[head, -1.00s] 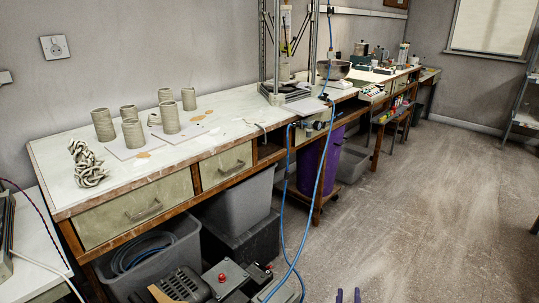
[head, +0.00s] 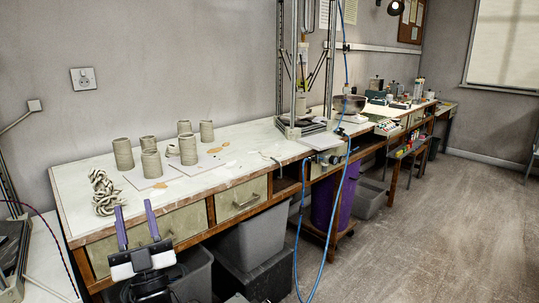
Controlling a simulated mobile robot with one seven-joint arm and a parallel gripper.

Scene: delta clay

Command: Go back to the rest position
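My gripper (head: 134,209) is at the lower left of the head view, in front of the workbench (head: 235,160). Its two purple fingers point up and stand apart with nothing between them. The fingers overlap the bench's front edge and drawer in the picture. A heap of pale coiled clay (head: 104,192) lies on the bench just behind the left fingertip. I cannot tell how far the fingers are from the bench.
Several grey clay cylinders (head: 123,154) stand on the bench, some on white boards. A metal frame stand (head: 300,120) is farther along. Grey bins (head: 253,240) and a purple barrel (head: 324,195) sit below. A blue hose (head: 298,245) hangs in front. Open floor (head: 430,235) lies right.

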